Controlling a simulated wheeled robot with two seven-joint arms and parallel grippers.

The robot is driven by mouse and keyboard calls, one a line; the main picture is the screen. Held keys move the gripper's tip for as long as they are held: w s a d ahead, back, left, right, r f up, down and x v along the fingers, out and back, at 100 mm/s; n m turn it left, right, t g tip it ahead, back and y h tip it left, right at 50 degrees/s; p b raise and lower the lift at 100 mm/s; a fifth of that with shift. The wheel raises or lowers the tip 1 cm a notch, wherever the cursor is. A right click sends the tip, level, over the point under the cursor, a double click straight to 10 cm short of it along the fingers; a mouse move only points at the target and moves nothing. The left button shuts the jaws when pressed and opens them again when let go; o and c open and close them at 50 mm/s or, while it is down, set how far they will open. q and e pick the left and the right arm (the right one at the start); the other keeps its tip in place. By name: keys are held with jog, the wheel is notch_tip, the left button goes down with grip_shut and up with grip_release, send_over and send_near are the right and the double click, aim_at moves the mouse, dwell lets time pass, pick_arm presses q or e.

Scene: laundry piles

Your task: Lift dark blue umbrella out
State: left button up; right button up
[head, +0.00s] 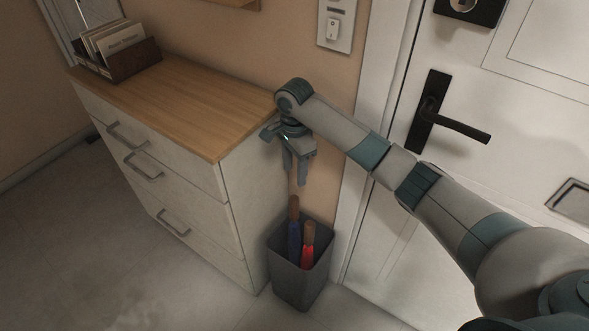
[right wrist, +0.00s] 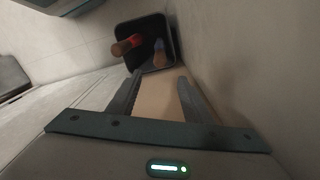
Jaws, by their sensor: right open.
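The dark blue umbrella (head: 293,242) stands upright in a dark grey bin (head: 298,287), its brown handle sticking up above the rim. A red umbrella (head: 307,257) with a brown handle stands beside it, to the right and nearer. My right gripper (head: 295,178) is open and empty, fingers pointing down, a little above the blue umbrella's handle and apart from it. In the right wrist view the blue umbrella (right wrist: 158,46) lies beyond the gap between the open fingers (right wrist: 160,76). The lower parts of both umbrellas are hidden in the bin. My left gripper is not in view.
A dresser (head: 190,160) with a wooden top stands close to the left of the bin. A white door (head: 440,200) and its frame are to the right. A letter holder (head: 125,62) sits on the dresser. The floor in front is clear.

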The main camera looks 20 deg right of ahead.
send_over(294, 204)
jog(key=w, duration=0.1)
jog(key=f, duration=0.7)
jog(key=shift+w+d+f, duration=0.2)
jog(key=shift+d+f, duration=0.05)
jog(key=shift+d, duration=0.1)
notch_tip(294, 204, down, 9)
jog(key=shift+r+b, duration=0.15)
jog(key=shift+b, duration=0.45)
jog(key=shift+f, duration=0.6)
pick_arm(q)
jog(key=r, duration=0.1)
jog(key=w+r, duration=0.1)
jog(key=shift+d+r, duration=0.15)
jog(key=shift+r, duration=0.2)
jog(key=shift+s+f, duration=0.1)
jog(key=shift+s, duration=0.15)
